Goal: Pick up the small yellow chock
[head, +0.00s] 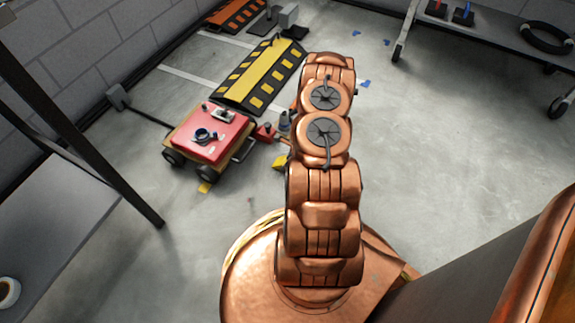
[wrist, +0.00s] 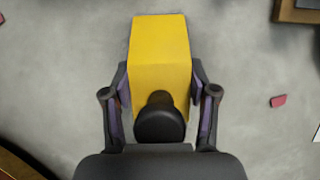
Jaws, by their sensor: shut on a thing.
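The small yellow chock (wrist: 159,55) fills the middle of the wrist view, with its top face towards the camera. My gripper (wrist: 158,82) has one finger against each side of it and is shut on it. A dark rounded part of the chock, or in front of it, covers its near end. In the head view a small yellow piece (head: 280,162) shows just left of my arm and appears to be this chock. My arm hides the gripper there. I cannot tell whether the chock touches the floor.
A red cart (head: 210,138) with dark wheels stands left of my arm, with another yellow piece (head: 205,187) by its wheel. A yellow-and-black ramp (head: 262,72) lies behind it. A wheeled table (head: 488,38) is at the upper right. The floor to the right is mostly clear.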

